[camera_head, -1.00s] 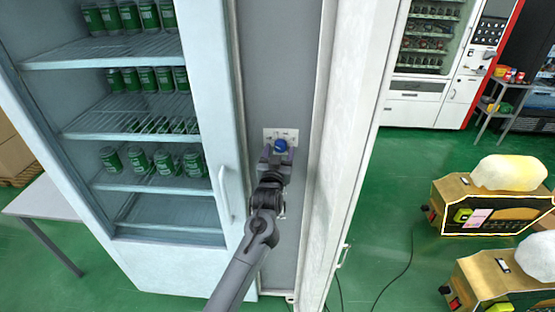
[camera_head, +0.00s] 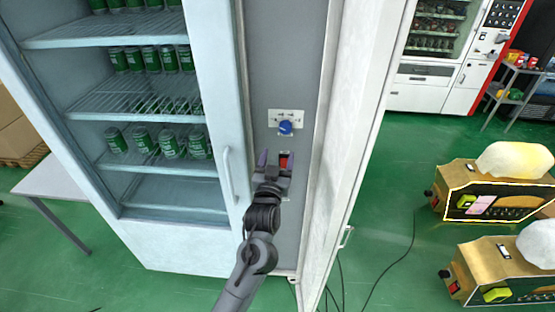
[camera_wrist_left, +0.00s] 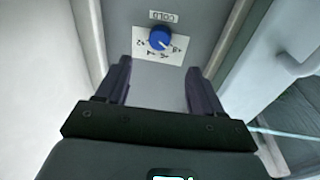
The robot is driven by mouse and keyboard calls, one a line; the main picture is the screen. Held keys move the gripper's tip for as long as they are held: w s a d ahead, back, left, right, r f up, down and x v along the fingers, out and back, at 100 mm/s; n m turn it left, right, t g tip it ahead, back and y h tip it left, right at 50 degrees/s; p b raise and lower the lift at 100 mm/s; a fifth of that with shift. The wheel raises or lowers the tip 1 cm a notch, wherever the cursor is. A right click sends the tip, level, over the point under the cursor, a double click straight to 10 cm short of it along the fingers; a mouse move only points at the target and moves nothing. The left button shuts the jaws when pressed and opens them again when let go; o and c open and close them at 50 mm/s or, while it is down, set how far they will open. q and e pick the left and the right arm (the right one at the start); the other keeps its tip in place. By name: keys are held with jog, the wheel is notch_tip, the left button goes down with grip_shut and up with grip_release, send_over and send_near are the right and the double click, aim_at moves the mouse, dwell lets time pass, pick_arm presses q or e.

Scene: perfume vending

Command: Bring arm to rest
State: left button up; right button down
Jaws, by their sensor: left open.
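My left gripper (camera_head: 274,160) is open and empty inside the narrow grey compartment, below the blue knob (camera_head: 285,127). The knob sits on a white dial plate (camera_head: 297,116) on the grey back panel. My right gripper is in neither view.
A glass-front fridge with green cans (camera_head: 150,60) stands left, its white handle (camera_head: 229,175) close to my arm. A white open door (camera_head: 365,130) bounds the right side. Gold machines (camera_head: 490,190) stand on the green floor at right, with cables (camera_head: 390,270) between.

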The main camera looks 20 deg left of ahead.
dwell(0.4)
pick_arm(q)
jog(key=s+a+f+g, duration=0.15)
jog(key=s+f, duration=0.25)
jog(key=f, duration=0.7)
jog(key=s+f+m+g+h, duration=0.2)
jog(key=s+f+g, duration=0.1)
jog(key=s+f, duration=0.65)
jog(key=s+f+m+g+h, duration=0.1)
jog(key=s+f+g, duration=0.35)
jog(key=s, duration=0.85)
jog(key=s+d+r+m+g, duration=0.15)
jog(key=s+g, duration=0.45)
jog(key=s, duration=1)
notch_tip(320, 180, up, 24)
jog(key=p, duration=2.3)
jog(key=shift+w+f+n+h+p, duration=0.25)
jog(key=shift+n+h+p, duration=0.05)
jog(key=shift+n+h, duration=0.1)
jog(key=shift+a, duration=0.1)
